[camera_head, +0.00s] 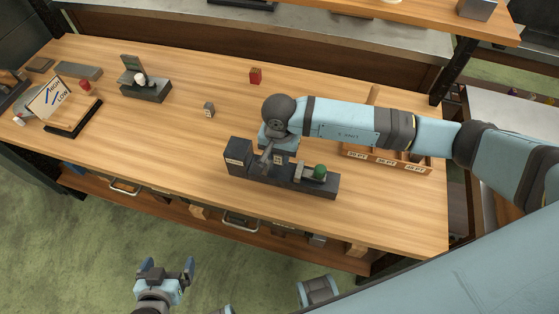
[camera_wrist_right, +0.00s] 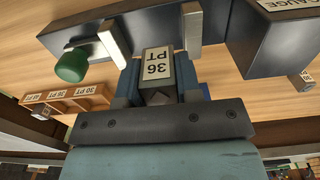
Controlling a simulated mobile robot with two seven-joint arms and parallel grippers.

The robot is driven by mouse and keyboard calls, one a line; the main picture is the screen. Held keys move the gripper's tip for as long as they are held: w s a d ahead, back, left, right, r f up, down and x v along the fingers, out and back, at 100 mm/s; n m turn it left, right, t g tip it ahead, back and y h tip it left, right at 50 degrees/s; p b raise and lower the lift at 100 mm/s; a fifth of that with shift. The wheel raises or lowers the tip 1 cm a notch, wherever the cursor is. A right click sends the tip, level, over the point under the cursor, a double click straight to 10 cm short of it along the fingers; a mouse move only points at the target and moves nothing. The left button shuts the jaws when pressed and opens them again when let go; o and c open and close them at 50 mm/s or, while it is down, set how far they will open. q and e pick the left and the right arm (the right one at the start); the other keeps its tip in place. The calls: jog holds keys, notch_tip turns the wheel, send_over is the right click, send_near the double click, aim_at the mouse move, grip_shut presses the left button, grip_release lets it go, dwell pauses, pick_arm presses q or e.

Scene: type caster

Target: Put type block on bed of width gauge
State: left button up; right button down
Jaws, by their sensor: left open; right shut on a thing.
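The width gauge (camera_head: 315,188) is a long dark fixture near the table's front, with a raised block at its left, metal jaws and a green knob (camera_head: 320,171) at its right. It also shows upside down in the right wrist view (camera_wrist_right: 240,38). My right gripper (camera_head: 277,155) is shut on the type block, a small metal block labelled 36 PT (camera_wrist_right: 157,65), held at the gauge between its two metal jaws. Whether the block touches the bed cannot be told. My left gripper (camera_head: 168,268) is open and empty, in front of the table over the floor.
A wooden tray (camera_head: 388,163) with point-size labels stands right of the gauge, partly under my right arm. The front-left table is clear.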

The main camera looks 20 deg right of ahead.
aim_at(279, 170)
jog(key=shift+f, duration=2.35)
jog(key=shift+f, duration=0.1)
jog(key=shift+f, duration=0.1)
jog(key=c, duration=1.1)
grip_release()
